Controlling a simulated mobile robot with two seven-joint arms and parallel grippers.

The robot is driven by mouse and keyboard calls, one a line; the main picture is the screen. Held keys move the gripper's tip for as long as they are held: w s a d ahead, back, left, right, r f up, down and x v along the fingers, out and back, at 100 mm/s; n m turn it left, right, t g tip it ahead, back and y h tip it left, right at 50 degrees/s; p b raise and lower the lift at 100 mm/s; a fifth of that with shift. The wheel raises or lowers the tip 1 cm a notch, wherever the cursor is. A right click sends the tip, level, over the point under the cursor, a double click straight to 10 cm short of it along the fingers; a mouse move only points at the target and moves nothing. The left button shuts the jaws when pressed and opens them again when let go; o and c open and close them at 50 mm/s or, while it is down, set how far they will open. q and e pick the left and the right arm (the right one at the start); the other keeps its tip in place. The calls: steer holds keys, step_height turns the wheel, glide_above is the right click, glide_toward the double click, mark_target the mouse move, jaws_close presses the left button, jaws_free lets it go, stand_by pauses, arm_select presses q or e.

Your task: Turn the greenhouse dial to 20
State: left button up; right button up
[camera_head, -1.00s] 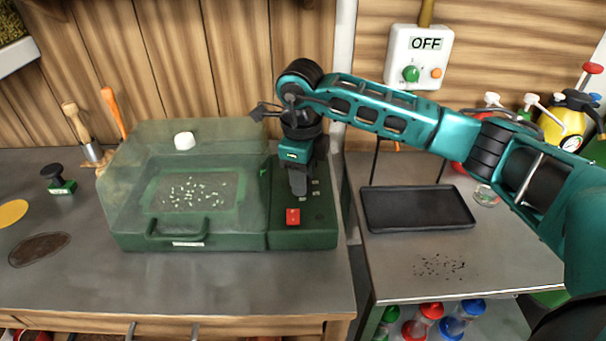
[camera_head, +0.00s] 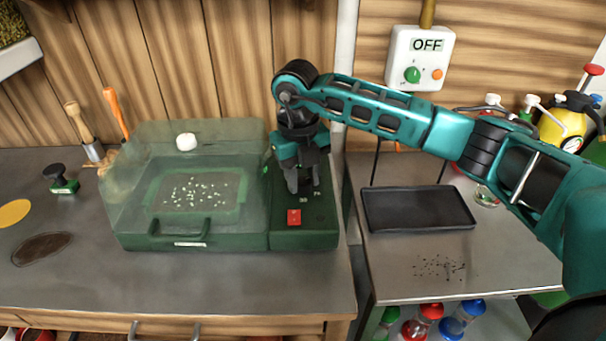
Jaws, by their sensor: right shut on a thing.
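The greenhouse (camera_head: 140,215) is a green box with a clear cover, standing on the left workbench. Its control panel (camera_head: 318,232) is on its right side, with a red switch (camera_head: 294,217) at the front and small pale number marks near the gripper. My right gripper (camera_head: 302,190) points down over the panel, shut on the dial. The dial itself is hidden by the fingers, so its setting cannot be read. My left gripper is not in view.
A wall box (camera_head: 420,58) reads OFF and has a green knob. A black tray (camera_head: 418,209) and spray bottles (camera_head: 566,120) are on the right metal table. A stamp (camera_head: 62,180) and hand tools (camera_head: 84,130) stand left of the greenhouse. The bench front is clear.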

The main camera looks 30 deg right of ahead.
steer(key=shift+m, duration=0.4)
steer(key=o, duration=1)
steer(key=shift+r, duration=0.1)
steer(key=r, duration=1.2)
steer(key=shift+a+r, duration=0.35)
